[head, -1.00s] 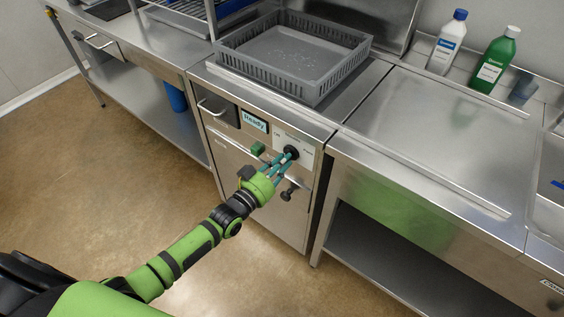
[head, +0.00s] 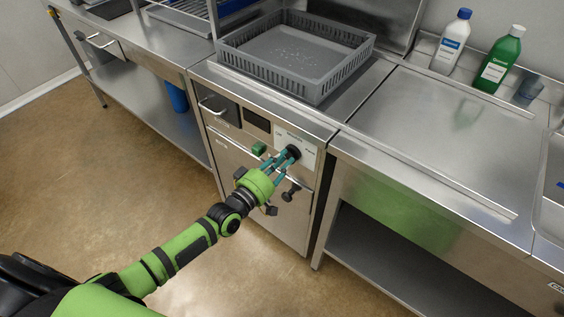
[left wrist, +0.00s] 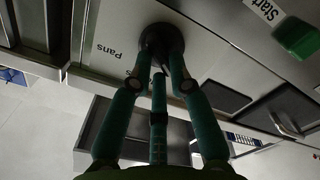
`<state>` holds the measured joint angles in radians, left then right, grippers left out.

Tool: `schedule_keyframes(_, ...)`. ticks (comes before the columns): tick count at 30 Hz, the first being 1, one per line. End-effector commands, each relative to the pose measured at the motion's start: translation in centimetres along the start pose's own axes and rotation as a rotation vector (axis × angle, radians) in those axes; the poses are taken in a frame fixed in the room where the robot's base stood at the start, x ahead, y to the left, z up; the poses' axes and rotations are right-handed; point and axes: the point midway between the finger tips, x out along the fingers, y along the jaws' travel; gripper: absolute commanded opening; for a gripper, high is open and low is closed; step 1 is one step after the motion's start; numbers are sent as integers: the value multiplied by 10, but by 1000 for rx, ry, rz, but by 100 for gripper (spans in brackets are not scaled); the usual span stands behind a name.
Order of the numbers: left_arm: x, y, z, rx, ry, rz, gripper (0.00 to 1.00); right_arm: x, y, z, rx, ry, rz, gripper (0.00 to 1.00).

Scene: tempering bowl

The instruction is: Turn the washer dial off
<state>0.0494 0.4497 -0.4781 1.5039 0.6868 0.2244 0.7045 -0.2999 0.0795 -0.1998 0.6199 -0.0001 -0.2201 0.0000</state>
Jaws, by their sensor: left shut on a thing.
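The washer dial (head: 293,151) is a round black knob on a pale label plate on the washer's steel front. It also shows in the left wrist view (left wrist: 157,38), beside the word "Pans". My left gripper (head: 284,160) has its teal fingers closed around the dial's edge, and the left wrist view shows the fingertips (left wrist: 162,62) on it. The fingers hide part of the dial, and I cannot read which mark it points to. The washer's display (head: 257,121) is dark and blank. My right gripper is in no view.
A green Start button (head: 258,148) sits left of the dial. A dark handle (head: 290,192) sticks out below it. A grey rack (head: 310,85) stands on top of the washer. Two bottles, one white (head: 452,42) and one green (head: 498,60), stand at the back right.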

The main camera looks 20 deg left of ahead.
Motion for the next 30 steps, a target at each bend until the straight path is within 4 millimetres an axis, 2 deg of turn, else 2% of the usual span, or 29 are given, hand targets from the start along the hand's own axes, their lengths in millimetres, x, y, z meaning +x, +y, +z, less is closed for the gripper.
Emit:
schedule_keyframes(9,0,-1,0,-97,0,0,0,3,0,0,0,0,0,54)
schedule_keyframes(23,0,0,0,-113,0,0,0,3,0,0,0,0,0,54)
schedule_keyframes(24,0,0,0,-113,0,0,24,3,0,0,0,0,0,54)
schedule_keyframes(26,0,0,0,-113,0,0,44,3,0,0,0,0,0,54)
schedule_keyframes(30,0,0,0,-111,0,0,44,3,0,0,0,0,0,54)
